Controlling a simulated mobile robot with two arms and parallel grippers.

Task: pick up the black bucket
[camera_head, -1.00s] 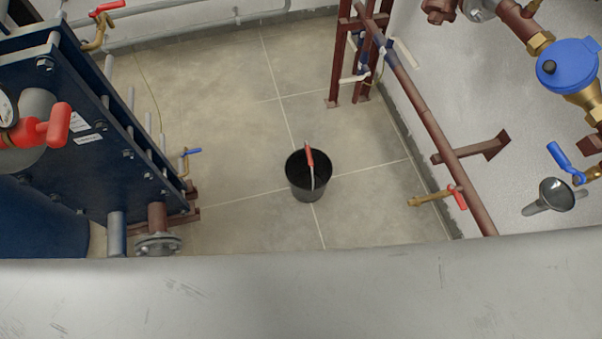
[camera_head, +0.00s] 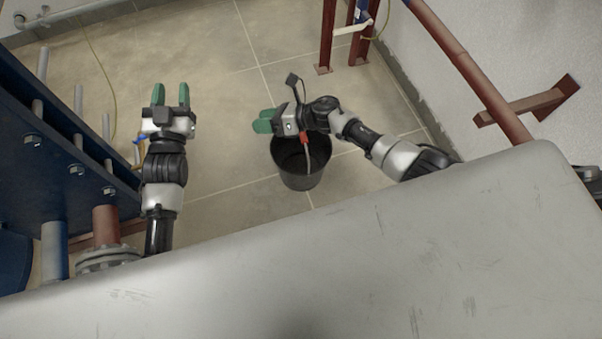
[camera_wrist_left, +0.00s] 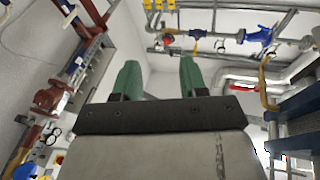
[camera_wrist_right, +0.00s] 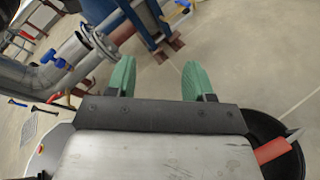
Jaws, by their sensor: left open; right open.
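The black bucket (camera_head: 301,170) stands upright on the tiled floor in the head view, with its red-gripped handle (camera_head: 306,141) raised across its mouth. My right gripper (camera_head: 264,121) is open and empty. In the head view it overlaps the bucket's far rim and points left; the height gap cannot be told. The right wrist view shows the bucket (camera_wrist_right: 254,126) at the lower right with its red grip (camera_wrist_right: 272,151), outside the green fingers (camera_wrist_right: 160,80). My left gripper (camera_head: 171,95) is open and empty, well left of the bucket, and hides none of it.
A blue plate exchanger (camera_head: 60,150) with rods and a flanged pipe stands at the left. A red-brown pipe (camera_head: 470,70) and bracket run along the right wall. A red-brown stand (camera_head: 330,40) is at the back. The floor between the grippers is clear.

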